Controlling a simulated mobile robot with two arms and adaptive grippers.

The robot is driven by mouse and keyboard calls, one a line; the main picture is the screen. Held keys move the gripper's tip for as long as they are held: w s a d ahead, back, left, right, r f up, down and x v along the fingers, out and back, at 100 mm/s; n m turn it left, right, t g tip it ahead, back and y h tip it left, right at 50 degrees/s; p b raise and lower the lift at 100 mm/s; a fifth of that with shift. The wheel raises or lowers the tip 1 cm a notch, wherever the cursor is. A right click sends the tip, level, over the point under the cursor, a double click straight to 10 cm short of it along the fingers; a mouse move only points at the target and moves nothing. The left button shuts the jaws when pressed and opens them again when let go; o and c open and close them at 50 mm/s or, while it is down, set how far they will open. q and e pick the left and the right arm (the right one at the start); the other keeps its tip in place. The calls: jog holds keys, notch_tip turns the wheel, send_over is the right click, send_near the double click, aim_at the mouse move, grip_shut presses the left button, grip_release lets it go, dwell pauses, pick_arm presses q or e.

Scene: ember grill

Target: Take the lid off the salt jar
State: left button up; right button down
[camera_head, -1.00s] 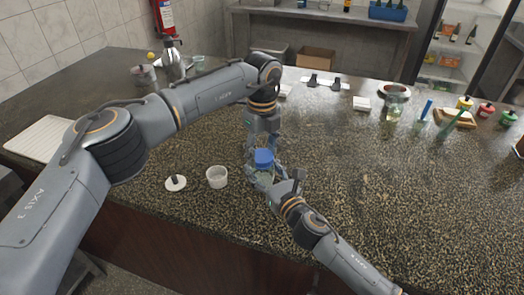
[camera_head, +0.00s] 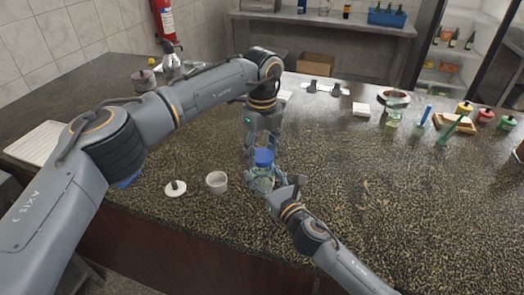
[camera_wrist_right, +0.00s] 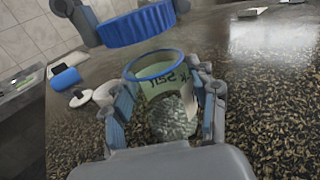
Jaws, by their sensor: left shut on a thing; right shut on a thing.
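The salt jar (camera_wrist_right: 168,85) is clear glass with a blue rim, dark lettering and greyish contents. My right gripper (camera_wrist_right: 166,112) is shut around its sides; in the head view the jar (camera_head: 263,182) sits near the counter's front edge. The blue ribbed lid (camera_wrist_right: 137,26) is above the jar's open mouth, with a visible gap in the wrist view. My left gripper (camera_head: 262,147) comes from above and is shut on the lid, which also shows in the head view (camera_head: 264,157). Its fingers are partly hidden there.
Left of the jar are a white cup (camera_head: 217,182) and a white round lid with a dark knob (camera_head: 175,188). A blue item (camera_wrist_right: 66,79) lies beyond them. The counter right of the jar (camera_head: 390,200) is clear.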

aim_at(262, 155)
pick_arm(q)
jog(key=shift+r, duration=0.1)
pick_arm(e)
jog(key=shift+f, duration=0.2)
pick_arm(q)
jog(key=shift+r, duration=1.9)
pick_arm(e)
jog(key=shift+c, duration=1.6)
grip_release()
jog(key=shift+r, duration=0.1)
jog(key=shift+s, duration=0.1)
